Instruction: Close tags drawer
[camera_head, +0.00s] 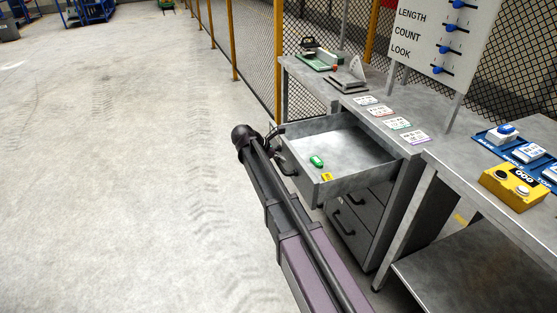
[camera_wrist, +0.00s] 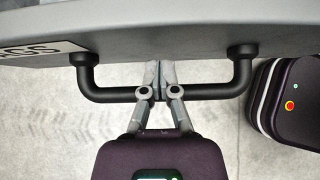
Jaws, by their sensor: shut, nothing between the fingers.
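The tags drawer (camera_head: 352,142) is a grey metal drawer pulled well out from the bench in the head view. Contact is unclear.
More closed drawers (camera_head: 350,222) sit below the open one. On the bench (camera_head: 385,95) lie several small cards. A yellow button box (camera_head: 514,187) and a blue tray (camera_head: 506,145) are at right. A mesh fence stands behind. The floor (camera_head: 130,170) at left is clear.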

